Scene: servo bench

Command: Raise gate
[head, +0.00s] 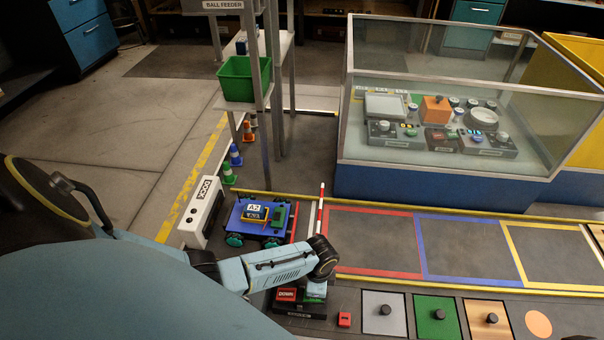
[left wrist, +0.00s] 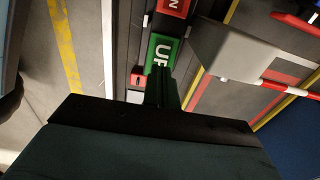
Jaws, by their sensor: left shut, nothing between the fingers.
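The gate is a red-and-white striped bar (head: 319,212) across the start of the lane in the head view; I cannot tell its exact tilt. Striped red-and-white parts (left wrist: 285,89) also show at the right of the left wrist view. The control box has a red DOWN button (head: 286,294) and a green UP button (left wrist: 161,52), partly hidden by my gripper in the wrist view. My left gripper (left wrist: 163,88) is shut and empty, its fingertips over or at the UP button; contact is unclear. My right gripper is not in view.
A blue cart (head: 262,213) labelled A2 stands between the white dock (head: 201,212) and the gate. Coloured lane frames (head: 470,247) lie to the right. A glass case (head: 440,186) stands behind the lane. Knobbed tiles (head: 436,317) line the front edge, beside a small red block (head: 344,319).

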